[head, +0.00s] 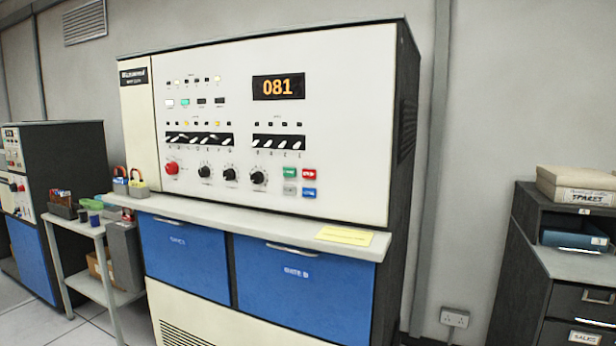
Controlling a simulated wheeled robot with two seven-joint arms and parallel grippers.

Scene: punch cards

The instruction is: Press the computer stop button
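The computer (350,70) is a tall cabinet with a white front panel, facing me in the middle of the head view. Its orange display (278,87) reads 081. At the lower right of the panel is a small cluster of buttons. A red button (309,174) is at its upper right, beside a green button (289,172). Below them are a greyish button (290,188) and a blue button (309,192). The button lettering is too small to read. A larger round red knob or button (171,168) is at the panel's lower left. Neither of my grippers shows.
A grey ledge (230,216) with a yellow card (344,235) juts out below the panel, above blue doors (186,259). A small side table (85,227) stands left and a dark cabinet (549,262) right. Floor shows at lower left.

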